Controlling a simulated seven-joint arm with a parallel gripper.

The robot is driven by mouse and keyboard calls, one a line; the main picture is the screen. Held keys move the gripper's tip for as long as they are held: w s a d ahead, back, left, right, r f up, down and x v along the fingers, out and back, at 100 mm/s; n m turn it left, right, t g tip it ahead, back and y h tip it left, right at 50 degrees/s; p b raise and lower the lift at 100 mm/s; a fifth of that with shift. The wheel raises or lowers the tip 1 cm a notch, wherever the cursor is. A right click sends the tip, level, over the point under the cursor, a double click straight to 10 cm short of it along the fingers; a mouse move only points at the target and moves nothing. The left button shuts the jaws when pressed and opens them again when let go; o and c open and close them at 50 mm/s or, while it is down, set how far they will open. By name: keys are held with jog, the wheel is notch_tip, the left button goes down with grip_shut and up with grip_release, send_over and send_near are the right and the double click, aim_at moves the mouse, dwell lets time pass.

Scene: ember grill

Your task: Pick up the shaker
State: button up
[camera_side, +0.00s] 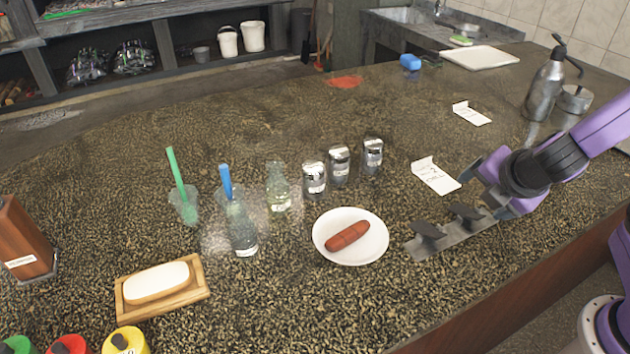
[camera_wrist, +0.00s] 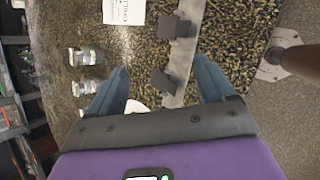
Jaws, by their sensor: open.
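Three small shakers with metal tops stand in a short row near the middle of the counter in the side view: a front one (camera_side: 315,181), a middle one (camera_side: 340,166) and a back one (camera_side: 373,157). Two of them show at the left in the wrist view, one upper (camera_wrist: 90,57) and one lower (camera_wrist: 86,88). My gripper (camera_side: 480,180) is at the right of the side view, above the counter and well apart from the shakers. In the wrist view its two fingers (camera_wrist: 160,65) are spread with nothing held between them.
A metal strip with two dark blocks (camera_side: 450,236) lies below my gripper. A white plate (camera_side: 350,218) with a sausage (camera_side: 348,236) sits in front of the shakers. A glass bottle (camera_side: 278,188) stands left of them. A white card (camera_side: 435,175) lies to their right.

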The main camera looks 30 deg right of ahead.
jog(key=w+a+n+t+y, duration=0.1)
jog(key=w+a+n+t, duration=0.4)
jog(key=w+a+n, duration=0.25)
jog(key=n+t+y, duration=0.2)
jog(key=n+y, duration=0.3)
jog(key=n, duration=0.5)
send_near(320, 181)
jog(key=v, duration=0.4)
jog(key=shift+s+d+r, duration=0.1)
jog(key=shift+s+d, duration=0.05)
jog(key=shift+d, duration=0.15)
jog(key=shift+a, duration=0.15)
jog(key=x, duration=1.7)
jog(key=shift+a, duration=0.15)
jog(key=c, duration=0.9)
